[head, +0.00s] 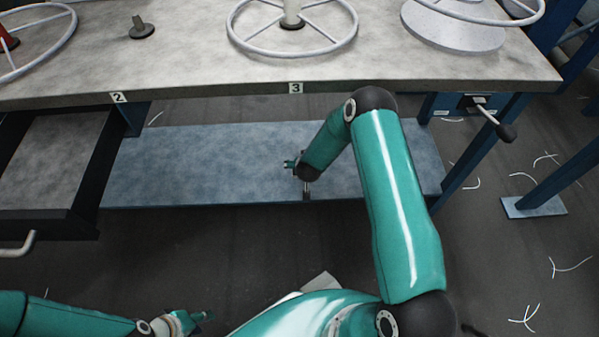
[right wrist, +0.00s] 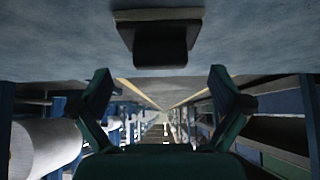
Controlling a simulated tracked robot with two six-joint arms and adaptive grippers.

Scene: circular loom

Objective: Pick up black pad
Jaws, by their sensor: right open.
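In the right wrist view a black block (right wrist: 160,42), which looks like the black pad, sits against a mottled blue-grey surface at the top of the picture. My right gripper (right wrist: 161,80) is open, one finger on each side of the view; the block shows between and beyond the fingertips, not held. In the head view my right arm bends down to the blue shelf under the table, and its gripper is mostly hidden behind the wrist. I cannot make out the pad there. My left gripper (head: 203,317) is low at the bottom left, small and side-on, far from the shelf.
The grey table (head: 200,70) overhangs the blue shelf (head: 210,165). White wheel frames and a dark knob-like part (head: 142,29) stand on top. An open drawer (head: 50,165) juts out at left. Blue legs and a black-handled lever (head: 490,115) are at right.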

